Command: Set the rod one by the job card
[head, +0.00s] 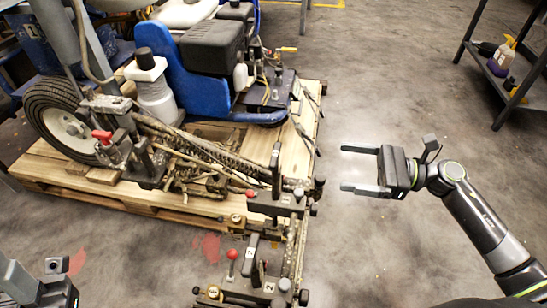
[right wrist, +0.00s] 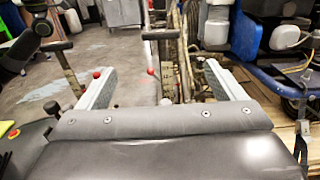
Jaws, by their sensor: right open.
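The line striper (head: 215,45) stands on a wooden pallet, its rod assembly (head: 290,235) reaching past the pallet's front edge. Dark upright posts and small number plates sit on it; one plate (head: 269,287) is too small to read surely, so I cannot tell which rod is one. Red ball knobs (head: 232,254) stick up beside the posts. My right gripper (head: 345,168) is open and empty, right of the assembly and apart from it. My left gripper (head: 45,285) is partly cut off at the lower left. I see no job card.
The pallet (head: 90,190) carries the striper and its wheel (head: 62,125). A metal shelf (head: 480,62) with a spray bottle (head: 502,57) stands at the upper right. The grey floor (head: 390,75) between the pallet and the shelf is clear.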

